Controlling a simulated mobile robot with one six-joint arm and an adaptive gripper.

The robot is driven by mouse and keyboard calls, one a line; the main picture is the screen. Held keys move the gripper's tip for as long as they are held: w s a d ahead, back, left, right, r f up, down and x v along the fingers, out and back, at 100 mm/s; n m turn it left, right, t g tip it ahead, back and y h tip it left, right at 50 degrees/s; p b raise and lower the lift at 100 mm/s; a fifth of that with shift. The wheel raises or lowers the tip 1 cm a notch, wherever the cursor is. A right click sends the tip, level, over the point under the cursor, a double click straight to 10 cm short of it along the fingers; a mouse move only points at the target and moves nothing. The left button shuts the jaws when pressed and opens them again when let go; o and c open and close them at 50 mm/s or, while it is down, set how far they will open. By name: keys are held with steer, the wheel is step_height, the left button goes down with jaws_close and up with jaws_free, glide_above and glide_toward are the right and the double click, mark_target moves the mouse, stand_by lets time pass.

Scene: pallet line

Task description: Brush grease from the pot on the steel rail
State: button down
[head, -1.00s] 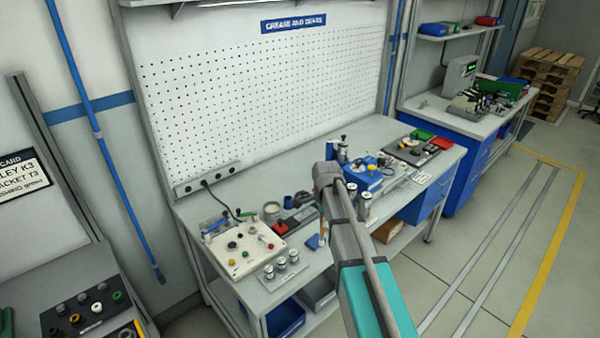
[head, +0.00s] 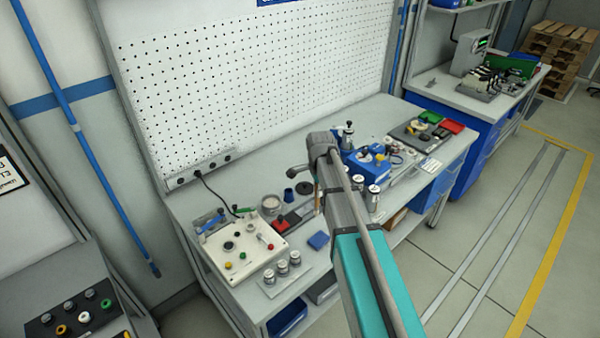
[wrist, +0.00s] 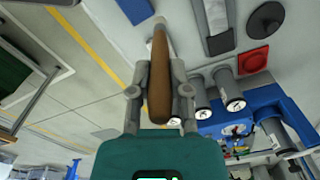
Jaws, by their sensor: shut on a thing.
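A brush with a brown wooden handle (wrist: 158,75) is held in my gripper (wrist: 159,92). In the wrist view the handle lies along the fingers; its bristles cannot be made out. In the head view my gripper hangs above the bench, right of a round tin (head: 271,204) with pale contents, which looks like the grease pot. A grey bar with dark ends, likely the steel rail (wrist: 215,16), shows in the wrist view, apart from the brush. In the head view my arm hides part of the bench around the gripper.
A white panel with coloured knobs (head: 243,262) and several small metal jars (head: 282,269) stand at the left. A blue pad (head: 318,240) lies near the front edge. A blue fixture (head: 365,162) and metal cylinders (head: 374,190) stand right of my arm.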

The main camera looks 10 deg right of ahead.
steer(key=shift+w+d, duration=0.15)
steer(key=shift+d, duration=0.05)
steer(key=shift+w+a, duration=0.15)
steer(key=shift+w, duration=0.1)
steer(key=w+a, duration=0.6)
steer(key=shift+w+a+r, duration=0.15)
steer(key=shift+w+a, duration=0.05)
steer(key=shift+w, duration=0.1)
